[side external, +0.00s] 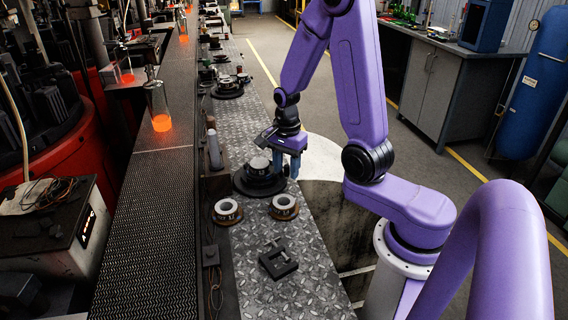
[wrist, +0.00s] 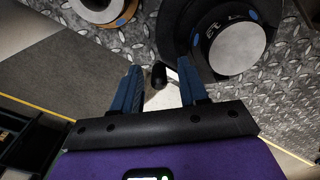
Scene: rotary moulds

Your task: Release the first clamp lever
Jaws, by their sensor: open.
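The mould (side external: 258,168) stands on a round black base (side external: 247,186) on the diamond-plate bench. In the wrist view the mould (wrist: 237,47) shows its grey round top and dark lettered collar at upper right. A lever with a black knob (wrist: 158,77) sticks out from the base's edge on a short pale rod. My gripper (wrist: 158,67) is open, with one blue finger on each side of the knob, and no clear contact shows. In the side view my gripper (side external: 287,164) points down at the right edge of the base, where the arm's end hides the lever.
A black clamp-like block (side external: 278,259) lies nearer. A conveyor (side external: 150,205) with glowing bottles runs along the left. More moulds (side external: 228,87) stand farther back.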

